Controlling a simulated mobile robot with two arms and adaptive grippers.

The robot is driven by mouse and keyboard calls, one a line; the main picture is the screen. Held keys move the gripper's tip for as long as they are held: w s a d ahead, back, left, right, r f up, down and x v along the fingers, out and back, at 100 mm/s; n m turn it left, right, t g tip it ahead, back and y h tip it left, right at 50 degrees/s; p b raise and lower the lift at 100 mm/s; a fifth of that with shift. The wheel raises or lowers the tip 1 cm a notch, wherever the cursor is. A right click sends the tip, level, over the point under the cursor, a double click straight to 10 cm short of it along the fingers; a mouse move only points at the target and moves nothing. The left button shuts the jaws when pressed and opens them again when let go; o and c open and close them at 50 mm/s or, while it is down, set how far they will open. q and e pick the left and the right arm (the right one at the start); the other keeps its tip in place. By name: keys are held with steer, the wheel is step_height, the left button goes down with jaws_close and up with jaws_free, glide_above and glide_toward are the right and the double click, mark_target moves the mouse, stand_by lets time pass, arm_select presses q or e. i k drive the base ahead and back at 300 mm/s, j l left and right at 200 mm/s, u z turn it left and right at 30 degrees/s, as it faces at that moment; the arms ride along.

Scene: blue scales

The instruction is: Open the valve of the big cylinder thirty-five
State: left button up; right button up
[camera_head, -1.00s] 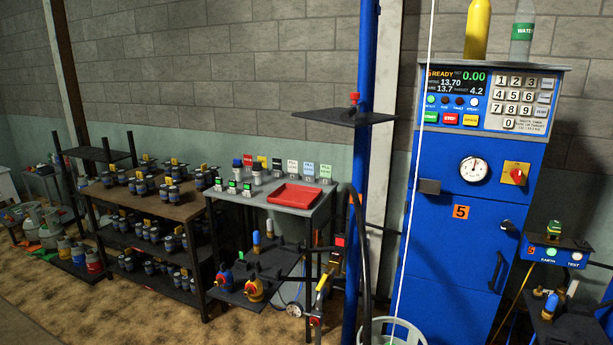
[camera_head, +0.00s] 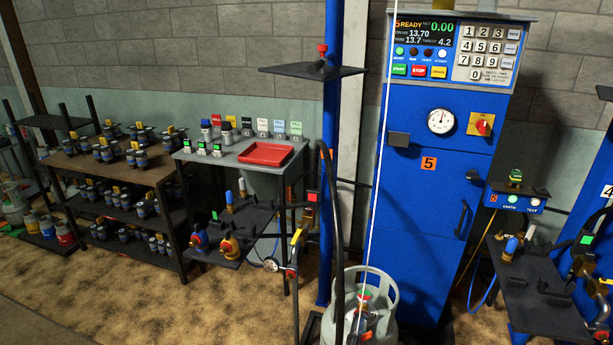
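A big grey-white cylinder (camera_head: 385,331) with a collar-type handle stands at the bottom, in front of the blue cabinet. Something red and green, perhaps its valve (camera_head: 364,297), shows inside the collar; it is too small to tell whether it is open. A black hose hangs just in front of the cylinder. I cannot read a thirty-five on it. Neither of my grippers is in view.
The blue cabinet (camera_head: 430,205) marked 5 has a display reading READY, a keypad, a gauge and a red knob (camera_head: 484,125). A bench with a red tray (camera_head: 266,153) and shelves (camera_head: 115,165) of small canisters stand left. Another station (camera_head: 545,290) stands right. The brown floor (camera_head: 150,305) at front left is clear.

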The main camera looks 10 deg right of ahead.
mark_target(368, 296)
steer(key=i+l+z, duration=0.2)
steer(key=i, duration=0.5)
steer(key=i+z, duration=0.15)
steer(key=i, duration=0.5)
